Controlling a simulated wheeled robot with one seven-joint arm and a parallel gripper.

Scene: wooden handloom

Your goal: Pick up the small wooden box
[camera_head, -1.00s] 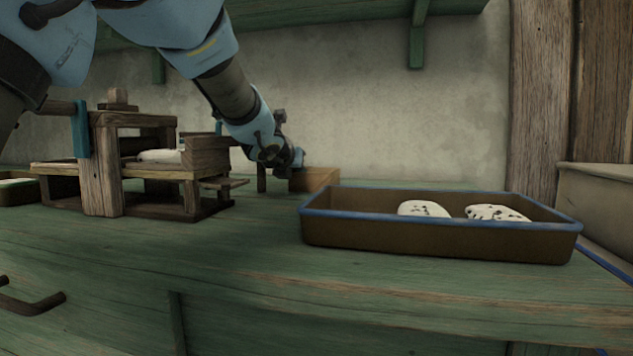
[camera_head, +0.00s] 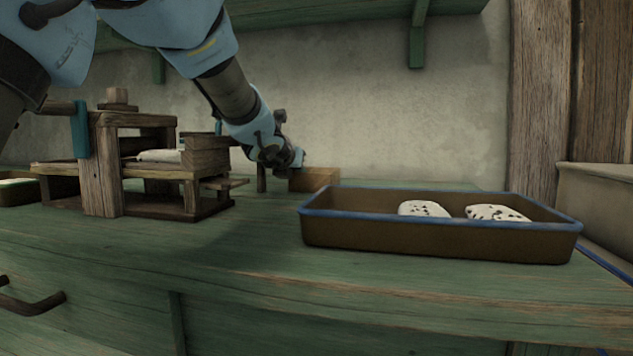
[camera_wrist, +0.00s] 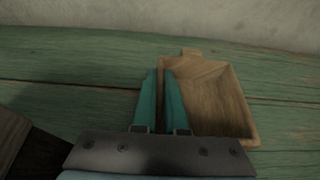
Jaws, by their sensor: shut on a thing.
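The small wooden box (camera_head: 318,178) is at the back of the green bench, near the wall. In the wrist view the box (camera_wrist: 212,100) is a shallow, open, empty tray shape with a small tab at its far edge. My gripper (camera_wrist: 160,76) has its two teal fingers close together over the box's left wall, shut on it. In the head view my wrist is just left of the box, and the fingertips are mostly hidden. The box looks level at bench height; I cannot tell whether it is clear of the surface.
A brown tray with a blue rim (camera_head: 440,242) holds two speckled white pieces at the front right. A wooden frame device (camera_head: 104,165) stands to the left. A plastered wall (camera_head: 400,120) is close behind.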

